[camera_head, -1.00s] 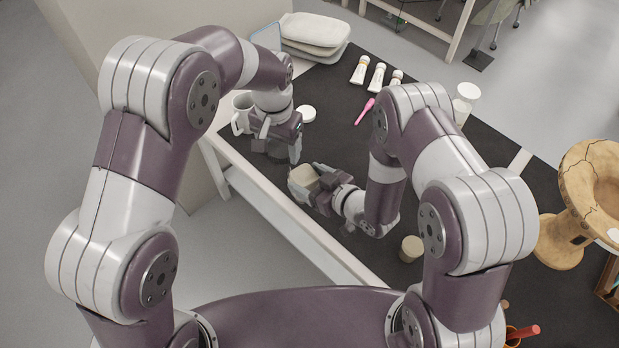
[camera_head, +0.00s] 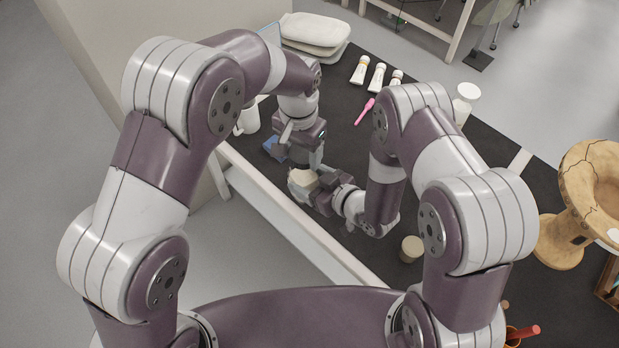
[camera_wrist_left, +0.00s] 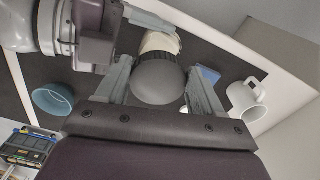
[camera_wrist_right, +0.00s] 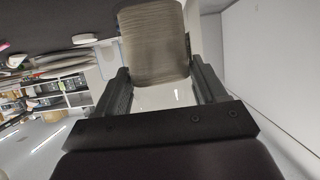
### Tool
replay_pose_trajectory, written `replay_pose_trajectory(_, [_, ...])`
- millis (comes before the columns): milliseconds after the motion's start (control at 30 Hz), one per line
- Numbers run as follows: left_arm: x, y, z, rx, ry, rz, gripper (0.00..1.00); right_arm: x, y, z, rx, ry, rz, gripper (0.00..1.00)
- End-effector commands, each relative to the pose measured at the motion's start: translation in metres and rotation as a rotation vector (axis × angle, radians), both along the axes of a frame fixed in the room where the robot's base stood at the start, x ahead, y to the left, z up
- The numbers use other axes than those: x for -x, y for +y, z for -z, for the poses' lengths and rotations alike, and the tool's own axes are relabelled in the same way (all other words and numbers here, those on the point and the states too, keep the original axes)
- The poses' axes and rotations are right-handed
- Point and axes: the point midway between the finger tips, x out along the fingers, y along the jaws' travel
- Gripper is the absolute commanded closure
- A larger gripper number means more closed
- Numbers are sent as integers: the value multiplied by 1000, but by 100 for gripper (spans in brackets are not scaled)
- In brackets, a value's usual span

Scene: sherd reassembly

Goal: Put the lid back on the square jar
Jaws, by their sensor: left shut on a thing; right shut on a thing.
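A cream square jar (camera_head: 303,181) is in my right gripper (camera_head: 316,188) near the table's front edge. In the right wrist view the jar (camera_wrist_right: 152,45) shows as a ribbed beige block between the fingers. My left gripper (camera_head: 309,161) is directly above and behind the jar, pointing down. In the left wrist view it is shut on a dark grey rounded piece (camera_wrist_left: 158,82), which looks like the lid. The jar (camera_wrist_left: 160,42) shows just beyond that piece. Whether the two touch is hidden, and the head view does not clearly show the lid.
A white mug (camera_head: 249,121) and a flat blue object (camera_head: 273,148) are left of my left gripper. A small cream pot (camera_head: 411,248) stands right of the jar. Tubes (camera_head: 377,76) and a pink tool (camera_head: 365,111) lie farther back. A cracked vessel (camera_head: 585,190) stands at right.

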Motion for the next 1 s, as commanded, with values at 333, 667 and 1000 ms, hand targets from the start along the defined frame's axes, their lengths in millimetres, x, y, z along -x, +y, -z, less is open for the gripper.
replay_pose_trajectory(333, [0,0,10,0,0,0,61,-1,0,-1,-1,-3,0,92])
replay_pose_trajectory(667, [1,0,9,3,0,0,61,-1,0,-1,-1,-3,0,92])
replay_pose_trajectory(1000, [1,0,13,2,0,0,61,-1,0,-1,-1,-3,0,92])
